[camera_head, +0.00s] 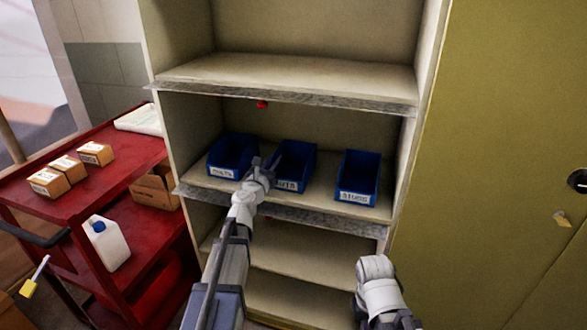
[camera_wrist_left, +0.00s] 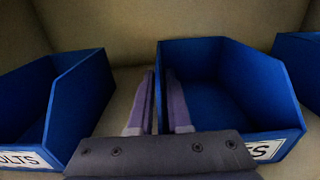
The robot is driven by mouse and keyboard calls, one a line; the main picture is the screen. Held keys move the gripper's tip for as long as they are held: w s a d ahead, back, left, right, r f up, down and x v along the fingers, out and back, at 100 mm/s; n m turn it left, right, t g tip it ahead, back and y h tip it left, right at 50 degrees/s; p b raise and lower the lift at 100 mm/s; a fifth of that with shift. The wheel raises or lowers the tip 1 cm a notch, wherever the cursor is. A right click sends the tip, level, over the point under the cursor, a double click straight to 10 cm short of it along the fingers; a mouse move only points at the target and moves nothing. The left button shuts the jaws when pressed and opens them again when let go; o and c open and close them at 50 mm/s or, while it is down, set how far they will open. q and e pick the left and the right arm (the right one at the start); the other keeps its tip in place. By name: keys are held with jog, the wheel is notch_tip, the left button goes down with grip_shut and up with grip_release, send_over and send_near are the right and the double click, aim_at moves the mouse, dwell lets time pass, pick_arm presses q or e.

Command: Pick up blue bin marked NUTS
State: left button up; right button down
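The blue NUTS bin (camera_head: 296,165) is the middle of three blue bins on the shelf. My left gripper (camera_head: 266,163) is at its front left and hides part of its label, leaving "UTS" readable. In the left wrist view the NUTS bin (camera_wrist_left: 235,90) fills the right centre, its label partly hidden by my gripper. The two fingers of my left gripper (camera_wrist_left: 160,105) are close together at its left wall, one on each side of the wall's line. I cannot tell whether they touch it. My right arm is low at the right; its fingers do not show.
The BOLTS bin (camera_head: 232,155) is left of it, also in the left wrist view (camera_wrist_left: 85,100). A third blue bin (camera_head: 358,178) stands right. Shelf boards (camera_head: 290,75) lie above and below. A red cart (camera_head: 90,190) with boxes stands left, a yellow-green cabinet (camera_head: 500,150) right.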

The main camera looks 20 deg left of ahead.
pick_arm(q)
grip_shut()
dwell(0.7)
jog(key=shift+r, duration=0.1)
dwell(0.5)
notch_tip(320, 180, up, 10)
jog(key=p, duration=1)
